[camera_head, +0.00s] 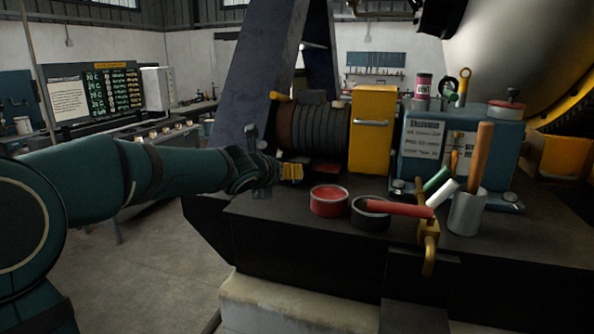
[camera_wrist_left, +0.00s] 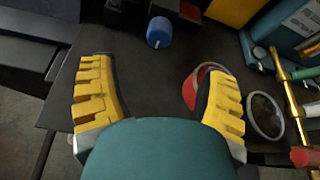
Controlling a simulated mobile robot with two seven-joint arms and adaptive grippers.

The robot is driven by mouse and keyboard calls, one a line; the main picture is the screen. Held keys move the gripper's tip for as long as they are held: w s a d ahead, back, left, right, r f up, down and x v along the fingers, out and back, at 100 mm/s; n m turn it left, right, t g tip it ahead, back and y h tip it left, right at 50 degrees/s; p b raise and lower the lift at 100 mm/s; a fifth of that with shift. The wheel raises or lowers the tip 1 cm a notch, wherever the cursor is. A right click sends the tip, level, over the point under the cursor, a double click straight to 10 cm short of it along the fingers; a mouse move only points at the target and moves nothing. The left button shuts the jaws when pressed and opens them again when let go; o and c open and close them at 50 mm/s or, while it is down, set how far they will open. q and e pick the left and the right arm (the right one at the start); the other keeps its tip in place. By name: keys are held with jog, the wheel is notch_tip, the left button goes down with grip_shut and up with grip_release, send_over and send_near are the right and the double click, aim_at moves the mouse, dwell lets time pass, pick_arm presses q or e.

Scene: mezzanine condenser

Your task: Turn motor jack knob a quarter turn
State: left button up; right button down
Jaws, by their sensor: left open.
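A blue round knob (camera_wrist_left: 158,32), which looks like the motor jack knob, stands at the front of dark blocks at the top of the left wrist view. I cannot make it out in the head view, where my gripper may hide it. The dark ribbed motor (camera_head: 315,128) sits behind my gripper on the dark bench. My left gripper (camera_head: 291,172) reaches in low over the bench in front of the motor. In the left wrist view its yellow fingers (camera_wrist_left: 160,80) are wide apart with nothing between them, and the knob lies beyond the tips, apart from them. My right gripper is out of view.
A red dish (camera_head: 328,203) and a black dish (camera_head: 370,217) stand right of my gripper. A yellow cabinet (camera_head: 372,135), a blue box (camera_head: 430,150), a brass fitting (camera_head: 428,245) and a tool cup (camera_head: 466,214) lie farther right. The bench's left edge is close.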

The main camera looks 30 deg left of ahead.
pick_arm(q)
jog(key=p+x, duration=0.2)
jog(key=shift+w+f, duration=0.1)
jog(key=shift+w, duration=0.15)
jog(key=shift+w+a+f+p, duration=0.1)
jog(key=shift+w+a+p, duration=0.05)
jog(key=shift+w+p, duration=0.2)
jog(key=p+x, duration=0.2)
jog(key=x, duration=0.6)
jog(key=shift+w+f+p, duration=0.25)
jog(key=shift+p, duration=0.1)
jog(key=shift+w+a+f, duration=0.15)
jog(key=shift+w+f, duration=0.15)
jog(key=shift+w, duration=0.3)
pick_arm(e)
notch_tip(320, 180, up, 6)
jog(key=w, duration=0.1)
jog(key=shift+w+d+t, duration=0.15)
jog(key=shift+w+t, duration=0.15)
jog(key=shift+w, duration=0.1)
pick_arm(q)
jog(key=c, duration=1.2)
